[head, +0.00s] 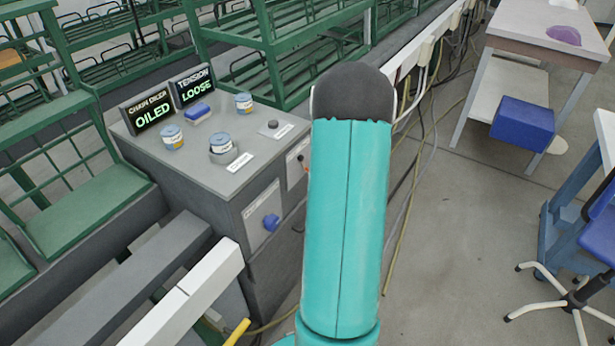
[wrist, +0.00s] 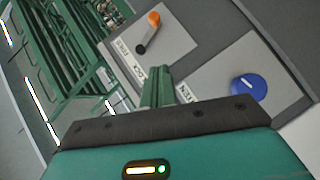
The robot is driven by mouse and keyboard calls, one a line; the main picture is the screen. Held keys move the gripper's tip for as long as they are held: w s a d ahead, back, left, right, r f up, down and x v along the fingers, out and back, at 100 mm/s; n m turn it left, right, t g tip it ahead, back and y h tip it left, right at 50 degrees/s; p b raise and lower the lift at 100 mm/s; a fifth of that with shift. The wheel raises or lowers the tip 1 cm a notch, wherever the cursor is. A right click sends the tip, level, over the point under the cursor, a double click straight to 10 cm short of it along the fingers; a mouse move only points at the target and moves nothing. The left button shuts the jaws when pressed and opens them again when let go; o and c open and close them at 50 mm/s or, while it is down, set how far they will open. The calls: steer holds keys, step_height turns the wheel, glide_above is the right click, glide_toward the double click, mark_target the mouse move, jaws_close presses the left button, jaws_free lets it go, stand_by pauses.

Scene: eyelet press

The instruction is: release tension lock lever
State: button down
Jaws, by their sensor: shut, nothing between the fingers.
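The lever with a dark arm and orange tip (wrist: 152,18) stands on a pale plate (wrist: 180,30) on the side of a grey cabinet, in the wrist view. In the head view the lever (head: 304,164) shows small beside my teal arm. My gripper (wrist: 160,82) has its green fingers together and empty, below the lever in the picture and apart from it. The fingers hide part of the lettering on the plates. In the head view my arm hides the gripper. The tension display (head: 196,88) reads LOOSE.
A blue knob (wrist: 248,88) sits on a neighbouring plate; it also shows in the head view (head: 271,222). The cabinet top (head: 210,175) carries small tins, a blue block and a chain oiler display (head: 150,113) reading OILED. Green racks stand behind.

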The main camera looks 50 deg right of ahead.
glide_toward(307, 169)
steer(key=w+a, duration=0.1)
steer(key=w, duration=0.3)
steer(key=shift+d+f, duration=0.35)
steer(key=shift+d, duration=0.45)
steer(key=shift+d+f, duration=0.35)
steer(key=shift+d, duration=0.5)
steer(key=shift+w+d+f+n+h, duration=0.15)
steer(key=shift+d+n+h, duration=0.15)
steer(key=shift+d+h, duration=0.35)
steer(key=shift+d, duration=0.2)
